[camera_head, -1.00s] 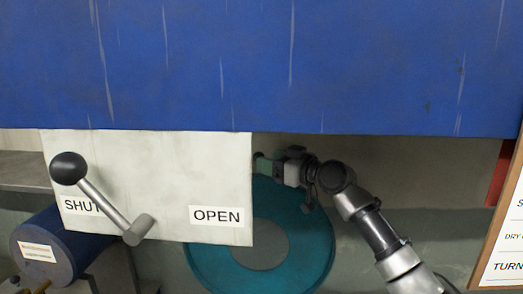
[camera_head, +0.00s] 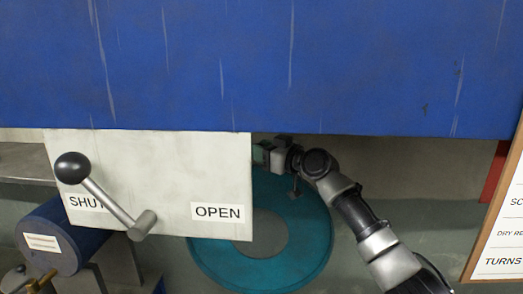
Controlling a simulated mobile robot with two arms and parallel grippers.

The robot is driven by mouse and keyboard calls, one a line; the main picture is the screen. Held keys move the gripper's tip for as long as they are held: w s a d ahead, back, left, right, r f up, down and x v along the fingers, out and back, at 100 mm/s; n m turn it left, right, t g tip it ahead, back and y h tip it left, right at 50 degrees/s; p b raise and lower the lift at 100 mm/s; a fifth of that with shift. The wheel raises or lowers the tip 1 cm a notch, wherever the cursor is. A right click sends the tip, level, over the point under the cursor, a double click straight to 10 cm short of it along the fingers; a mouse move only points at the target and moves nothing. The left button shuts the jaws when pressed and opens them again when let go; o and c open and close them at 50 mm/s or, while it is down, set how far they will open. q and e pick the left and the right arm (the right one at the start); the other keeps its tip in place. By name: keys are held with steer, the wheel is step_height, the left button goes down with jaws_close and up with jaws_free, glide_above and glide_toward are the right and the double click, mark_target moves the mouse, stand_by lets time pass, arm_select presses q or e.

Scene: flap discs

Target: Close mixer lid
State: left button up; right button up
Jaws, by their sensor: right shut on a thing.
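A large blue body (camera_head: 350,65) with pale scratches fills the upper view. No part of it can be told for certain as the mixer lid. A white plate (camera_head: 200,165) marked SHUT and OPEN hangs below it. A grey lever (camera_head: 108,203) with a black knob (camera_head: 72,168) slants up-left from its pivot, the knob end over SHUT. My right gripper (camera_head: 263,155) is at the plate's right edge, just below the blue body. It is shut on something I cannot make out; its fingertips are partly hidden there. My left gripper is not in view.
A teal ring (camera_head: 307,240) with a grey centre lies below my right gripper, partly behind the plate. A blue cylinder (camera_head: 70,230) lies at lower left. A framed notice (camera_head: 500,240) stands at the right edge. Grey wall shows between the ring and the notice.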

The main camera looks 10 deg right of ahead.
jaws_close()
steer(key=s+a+f+n+y+b, duration=0.1)
steer(key=s+a+f+n+b, duration=0.1)
steer(key=s, duration=0.7)
steer(key=s+a+f+n+y+b, duration=0.1)
steer(key=s+f+n+b, duration=0.1)
steer(key=s, duration=0.7)
steer(key=s+a+f+n+t+y+b, duration=0.1)
steer(key=s+a+f+n+b, duration=0.1)
steer(key=s, duration=0.7)
steer(key=shift+s+a+n+y+b, duration=0.3)
steer(key=shift+s+n+y+b, duration=0.1)
steer(key=shift+n+b, duration=0.15)
steer(key=shift+f, duration=0.1)
steer(key=o, duration=1.1)
jaws_free()
steer(key=shift+w, duration=0.1)
steer(key=shift+c, duration=0.2)
